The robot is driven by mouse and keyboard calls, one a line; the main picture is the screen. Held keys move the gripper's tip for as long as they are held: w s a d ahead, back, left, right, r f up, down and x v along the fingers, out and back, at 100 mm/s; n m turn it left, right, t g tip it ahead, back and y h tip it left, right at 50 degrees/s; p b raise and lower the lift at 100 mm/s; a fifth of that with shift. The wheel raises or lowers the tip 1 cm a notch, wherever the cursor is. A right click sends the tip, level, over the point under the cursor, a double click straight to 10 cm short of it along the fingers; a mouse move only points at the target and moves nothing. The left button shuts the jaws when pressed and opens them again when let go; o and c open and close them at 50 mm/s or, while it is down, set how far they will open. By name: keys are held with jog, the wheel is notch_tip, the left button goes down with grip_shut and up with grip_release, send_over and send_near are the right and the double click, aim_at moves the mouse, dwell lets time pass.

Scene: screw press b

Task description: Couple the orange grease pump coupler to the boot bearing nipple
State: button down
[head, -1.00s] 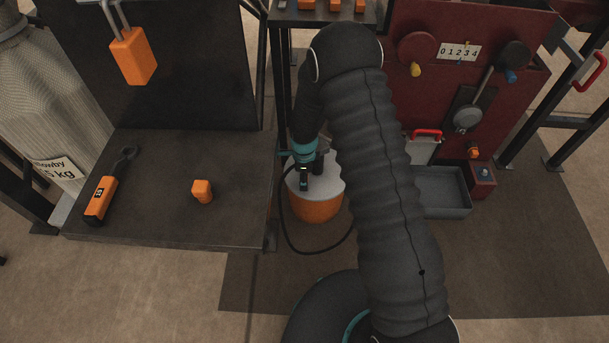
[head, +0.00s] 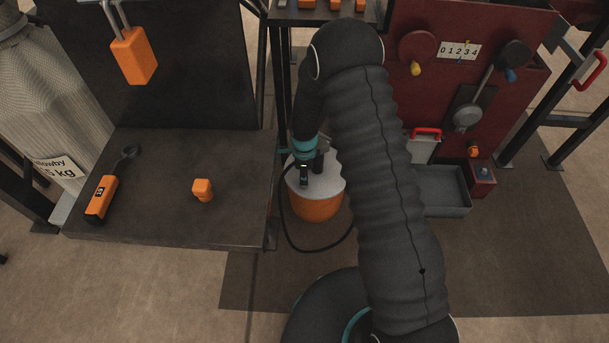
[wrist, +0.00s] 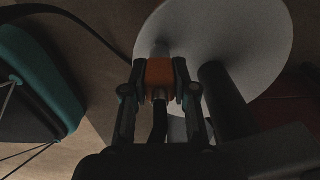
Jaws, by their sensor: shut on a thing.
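My gripper (wrist: 160,88) is shut on the orange coupler (wrist: 160,72), with one dark finger on each side of it. A black hose runs from the coupler toward the palm. In the head view my gripper (head: 304,181) points down over the grease pump, an orange bucket (head: 317,209) with a pale grey lid (head: 333,184). The lid also shows behind the coupler in the wrist view (wrist: 262,45). I cannot tell whether the coupler touches the lid. My arm hides part of the pump. I cannot pick out the boot bearing nipple for certain.
A dark table (head: 160,215) at left holds an orange-handled tool (head: 101,199) and an orange block (head: 202,190). A red machine (head: 430,85) stands at right with knobs, a lever and a grey tray (head: 445,195). The pump hose (head: 291,240) loops on the floor.

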jog(key=shift+r+p, duration=0.4)
jog(key=shift+r, duration=0.95)
jog(key=shift+r, duration=0.6)
dwell(0.7)
